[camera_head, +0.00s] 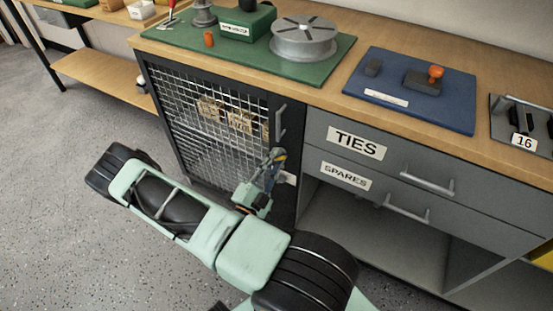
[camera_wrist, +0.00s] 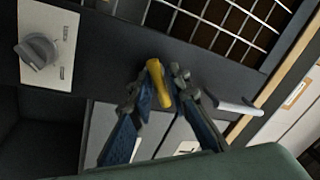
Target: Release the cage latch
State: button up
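The cage door (camera_head: 215,120) is a dark frame with wire mesh, standing closed under the bench top; its mesh also shows at the top of the wrist view (camera_wrist: 210,22). A small yellow latch piece (camera_wrist: 158,82) sits on the dark frame below the mesh. My gripper (camera_head: 279,158) is at the door's right side, below the vertical grey handle (camera_head: 280,122). In the wrist view my gripper (camera_wrist: 161,88) has one fingertip on each side of the yellow piece, close against it. The fingers hide part of the latch.
A grey knob on a pale plate (camera_wrist: 38,50) is beside the fingers in the wrist view. Drawers labelled TIES (camera_head: 357,142) and SPARES (camera_head: 345,176) with protruding handles are to the right. Open floor (camera_head: 50,220) lies left of my arm.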

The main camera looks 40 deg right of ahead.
jog(key=shift+d, duration=0.1)
grip_shut()
jog(key=shift+m, duration=0.4)
jog(key=m+g, duration=0.1)
jog(key=m, duration=0.3)
jog(key=shift+w+g+p, duration=0.1)
jog(key=shift+g+p, duration=0.25)
jog(key=shift+g, duration=0.05)
jog(key=shift+m+g+p, duration=0.3)
jog(key=shift+m+g, duration=0.3)
jog(key=shift+m, duration=1.6)
grip_release()
